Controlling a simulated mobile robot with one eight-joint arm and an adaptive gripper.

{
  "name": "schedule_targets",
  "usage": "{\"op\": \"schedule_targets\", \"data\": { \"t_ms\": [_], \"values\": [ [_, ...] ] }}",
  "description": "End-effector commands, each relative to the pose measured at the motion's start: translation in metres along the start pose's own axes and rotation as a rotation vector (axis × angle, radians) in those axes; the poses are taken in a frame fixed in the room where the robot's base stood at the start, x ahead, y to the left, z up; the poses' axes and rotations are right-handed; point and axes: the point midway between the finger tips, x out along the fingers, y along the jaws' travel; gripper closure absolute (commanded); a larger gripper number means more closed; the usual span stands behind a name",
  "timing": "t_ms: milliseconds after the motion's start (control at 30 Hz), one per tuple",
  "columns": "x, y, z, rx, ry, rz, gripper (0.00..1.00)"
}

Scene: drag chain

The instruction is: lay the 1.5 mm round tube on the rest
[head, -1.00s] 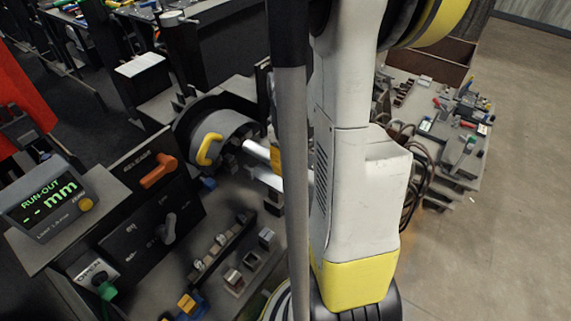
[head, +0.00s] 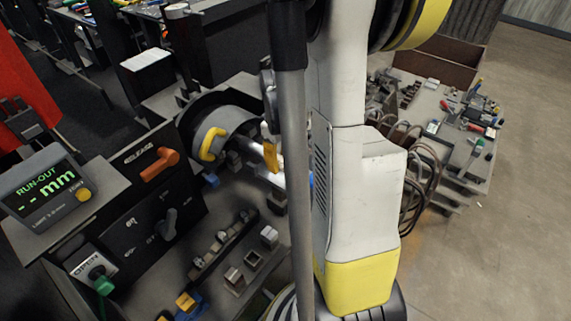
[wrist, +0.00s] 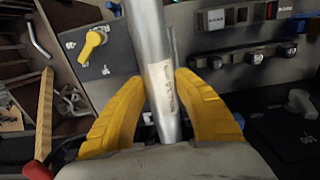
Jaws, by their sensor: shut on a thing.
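My gripper (wrist: 160,82) is shut on a silver round tube (wrist: 148,35), with its yellow fingers on either side. The tube runs from the top of the wrist view down between the fingers and bears a small pale label that I cannot read. In the head view a yellow finger (head: 270,156) shows beside the round machine head, left of my arm. A short bright length of tube (head: 264,175) shows below it; my arm hides the remainder. I cannot tell which part is the rest.
A run-out display (head: 48,190) reads "-- mm" at the left. A panel with an orange lever (head: 160,164) stands beside it. Several small metal blocks (head: 233,277) sit on the bench below. A cluttered tool table (head: 455,135) is at the right, with open floor beyond.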

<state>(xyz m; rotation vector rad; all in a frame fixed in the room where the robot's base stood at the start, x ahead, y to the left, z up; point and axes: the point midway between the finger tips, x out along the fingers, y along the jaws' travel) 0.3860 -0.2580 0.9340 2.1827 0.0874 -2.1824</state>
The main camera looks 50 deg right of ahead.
Motion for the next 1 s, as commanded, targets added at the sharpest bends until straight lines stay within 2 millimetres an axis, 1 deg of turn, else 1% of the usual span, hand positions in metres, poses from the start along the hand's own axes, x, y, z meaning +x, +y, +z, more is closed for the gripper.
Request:
{"op": "schedule_targets", "data": {
  "t_ms": [33,400,633,1000],
  "values": [
    [0.004,0.000,-0.004,-0.002,0.000,0.000,1.00],
    [0.020,-0.001,-0.029,-0.001,0.000,0.000,1.00],
    [0.032,0.000,-0.028,0.000,0.000,0.000,1.00],
    [0.033,0.000,-0.028,0.000,0.000,0.000,1.00]
  ]
}}
